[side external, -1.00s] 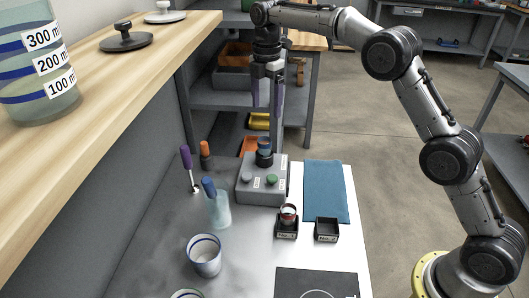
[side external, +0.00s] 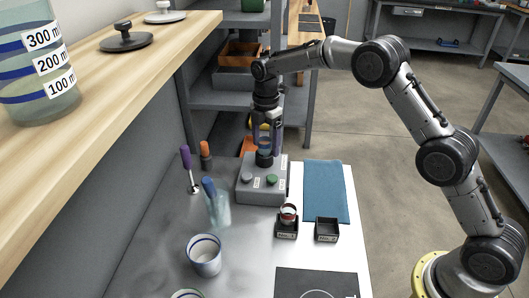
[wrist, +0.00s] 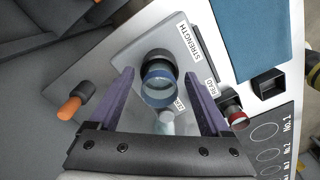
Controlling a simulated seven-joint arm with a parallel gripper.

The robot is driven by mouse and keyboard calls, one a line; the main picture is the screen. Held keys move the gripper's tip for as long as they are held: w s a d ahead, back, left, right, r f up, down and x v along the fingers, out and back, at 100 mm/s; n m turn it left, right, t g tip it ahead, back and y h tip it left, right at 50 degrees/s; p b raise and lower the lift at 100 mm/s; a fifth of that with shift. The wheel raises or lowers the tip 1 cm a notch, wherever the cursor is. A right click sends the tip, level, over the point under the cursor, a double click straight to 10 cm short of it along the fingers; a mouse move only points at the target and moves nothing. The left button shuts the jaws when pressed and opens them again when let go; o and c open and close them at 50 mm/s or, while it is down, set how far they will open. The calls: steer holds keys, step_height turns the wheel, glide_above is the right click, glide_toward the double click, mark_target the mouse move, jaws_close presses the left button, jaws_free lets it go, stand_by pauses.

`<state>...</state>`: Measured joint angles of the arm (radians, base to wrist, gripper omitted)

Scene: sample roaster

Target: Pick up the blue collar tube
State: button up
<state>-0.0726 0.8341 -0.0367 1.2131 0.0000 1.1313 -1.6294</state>
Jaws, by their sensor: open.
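The blue collar tube (side external: 264,146) stands upright in the dark round socket on top of the grey meter (side external: 262,190). In the wrist view, the clear tube with its blue collar (wrist: 158,84) is seen from above, roughly centred between my fingers. My gripper (side external: 265,140) is open and points down over the meter, with its purple fingers on either side of the tube's upper part. In the wrist view my gripper (wrist: 159,74) shows a gap on both sides of the tube. I cannot see how deep the tube sits in the socket.
A red-collared tube (side external: 288,212) stands in a black holder; another black holder (side external: 326,230) beside it looks empty. A blue mat (side external: 325,190), a clear vessel with a blue-topped tool (side external: 218,208), a white cup (side external: 205,256) and upright handled tools (side external: 187,165) surround the meter.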

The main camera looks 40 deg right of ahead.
steer(key=shift+f, duration=0.1)
steer(key=shift+c, duration=0.2)
jaws_close()
stand_by(0.5)
steer(key=shift+r, duration=1.15)
steer(key=s+d+r, duration=0.1)
steer(key=s+r, duration=0.9)
steer(key=s, duration=0.3)
steer(key=shift+s+r, duration=0.35)
steer(key=shift+s, duration=0.05)
